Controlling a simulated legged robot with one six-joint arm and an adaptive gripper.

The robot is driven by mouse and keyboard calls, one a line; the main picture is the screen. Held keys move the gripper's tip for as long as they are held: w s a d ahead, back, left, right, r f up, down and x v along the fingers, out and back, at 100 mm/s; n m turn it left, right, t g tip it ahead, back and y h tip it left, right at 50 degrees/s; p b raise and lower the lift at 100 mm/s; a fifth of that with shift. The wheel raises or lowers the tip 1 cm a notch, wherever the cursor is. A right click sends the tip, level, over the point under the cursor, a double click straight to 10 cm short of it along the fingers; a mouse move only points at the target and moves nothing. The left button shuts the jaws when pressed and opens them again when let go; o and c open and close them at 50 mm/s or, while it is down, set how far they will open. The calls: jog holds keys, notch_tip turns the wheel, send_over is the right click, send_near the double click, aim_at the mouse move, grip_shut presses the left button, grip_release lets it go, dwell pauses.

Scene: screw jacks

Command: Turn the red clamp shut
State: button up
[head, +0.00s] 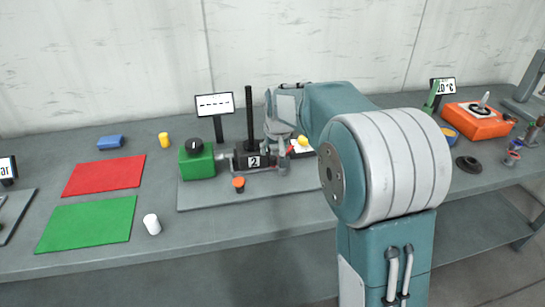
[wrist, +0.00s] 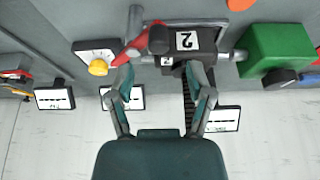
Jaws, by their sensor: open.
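The black block (head: 243,158) stands on a grey plate, joined to a green box (head: 197,165) with a black knob. My gripper (wrist: 162,72) is open. Its left finger lies close to the red lever and its right finger is by the block; I cannot tell whether either touches.
A black upright rod (head: 249,115) rises behind the block. An orange-topped knob (head: 238,183) stands in front. A yellow button (head: 303,141) on a white base is right of my gripper. Red (head: 104,176) and green (head: 88,222) mats lie left.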

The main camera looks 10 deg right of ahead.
aim_at(273, 157)
jog(key=x, duration=0.5)
jog(key=shift+w+f, duration=0.1)
jog(key=shift+f, duration=0.05)
grip_shut()
